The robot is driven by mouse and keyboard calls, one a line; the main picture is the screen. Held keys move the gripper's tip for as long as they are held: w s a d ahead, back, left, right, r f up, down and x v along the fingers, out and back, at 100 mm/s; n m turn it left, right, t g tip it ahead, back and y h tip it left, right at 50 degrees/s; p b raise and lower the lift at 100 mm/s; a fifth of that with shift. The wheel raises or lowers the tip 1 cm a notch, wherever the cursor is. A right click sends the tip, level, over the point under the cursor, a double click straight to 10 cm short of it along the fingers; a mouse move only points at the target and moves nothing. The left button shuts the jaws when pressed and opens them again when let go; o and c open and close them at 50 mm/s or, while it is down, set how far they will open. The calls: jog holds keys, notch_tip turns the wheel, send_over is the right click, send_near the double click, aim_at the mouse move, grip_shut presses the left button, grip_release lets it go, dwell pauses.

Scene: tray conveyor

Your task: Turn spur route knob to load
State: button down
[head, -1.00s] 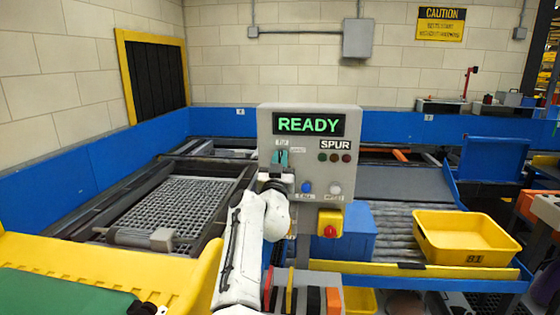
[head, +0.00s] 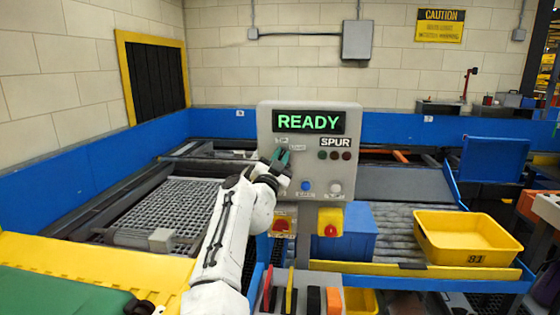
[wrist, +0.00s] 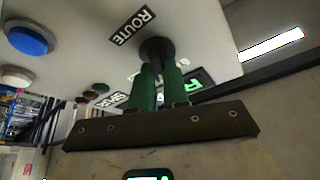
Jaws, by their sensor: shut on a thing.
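The grey control panel (head: 311,187) stands ahead, with a lit display (head: 309,122) reading READY and a SPUR label (head: 335,142). My gripper (head: 281,157) is at the panel's upper left; its green fingers are tilted there and mostly hide the knob. In the wrist view, the dark round route knob (wrist: 156,48) sits beside the ROUTE label (wrist: 132,26). The two green fingers of my gripper (wrist: 159,72) are shut on the knob's grip. The knob's position marks are too small or hidden to read.
A blue button (head: 306,187) and a white button (head: 335,188) sit below the knob on the panel. Red stop buttons on yellow boxes (head: 330,221) are under it. A yellow tray (head: 466,238) stands on rollers at right. A mesh conveyor (head: 180,207) lies left.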

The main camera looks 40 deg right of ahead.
jog(key=m+g, duration=0.2)
jog(key=m, duration=0.2)
jog(key=shift+m, duration=0.4)
jog(key=shift+f+m+g+y, duration=0.1)
jog(key=shift+m+g+y, duration=0.2)
jog(key=shift+m+g, duration=0.75)
jog(key=shift+m+t, duration=0.35)
jog(key=shift+m, duration=0.3)
jog(key=c, duration=1.1)
grip_release()
jog(key=b+v, duration=0.2)
jog(key=v, duration=0.8)
jog(key=shift+s+a, duration=0.15)
jog(key=shift+a, duration=0.2)
